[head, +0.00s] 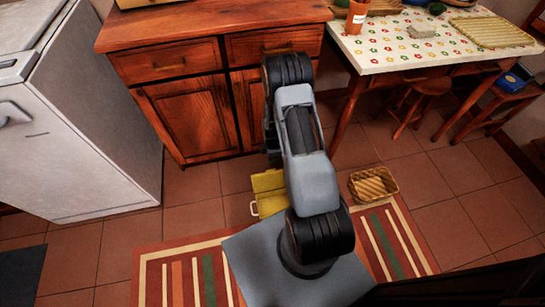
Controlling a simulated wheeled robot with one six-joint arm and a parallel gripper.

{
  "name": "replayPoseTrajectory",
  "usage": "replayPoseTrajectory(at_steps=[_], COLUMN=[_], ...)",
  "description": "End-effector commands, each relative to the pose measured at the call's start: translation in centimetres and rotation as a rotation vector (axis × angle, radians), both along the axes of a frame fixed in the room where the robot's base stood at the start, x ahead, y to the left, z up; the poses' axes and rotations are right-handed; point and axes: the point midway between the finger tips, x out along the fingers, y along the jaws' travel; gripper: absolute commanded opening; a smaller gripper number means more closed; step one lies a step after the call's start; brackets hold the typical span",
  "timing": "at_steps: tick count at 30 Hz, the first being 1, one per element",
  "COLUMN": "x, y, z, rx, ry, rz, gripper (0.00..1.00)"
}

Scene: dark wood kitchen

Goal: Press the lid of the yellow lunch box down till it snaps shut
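The yellow lunch box (266,184) is on the tiled floor in front of the wooden cabinet, just beyond the striped rug. My arm covers its right part. A pale handle sticks out at its lower left. A line splits the yellow surface into a far and a near part; I cannot tell how far the lid is open. My arm reaches forward over the floor and bends down at its far end, near the box. My gripper is hidden behind the arm, so I cannot see its fingers or whether it touches the box.
A wicker basket (373,185) sits on the floor right of my arm. The wooden cabinet (188,117) stands behind the box, a white appliance (85,130) at left. A table with a flowered cloth (385,52) and stools (428,88) are at right. Floor left of the box is clear.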

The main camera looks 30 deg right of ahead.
Motion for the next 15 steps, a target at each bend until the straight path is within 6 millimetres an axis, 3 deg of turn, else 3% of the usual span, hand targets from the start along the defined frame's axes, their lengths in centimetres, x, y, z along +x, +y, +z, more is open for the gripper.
replayPoseTrajectory(at_steps=[6,15], x=[0.1,0.1], y=[0.0,0.0], z=[4.9,10.1], rx=[-0.001,-0.001], ry=[-0.004,-0.004], rz=[0.000,0.000], gripper=[0.32,0.32])
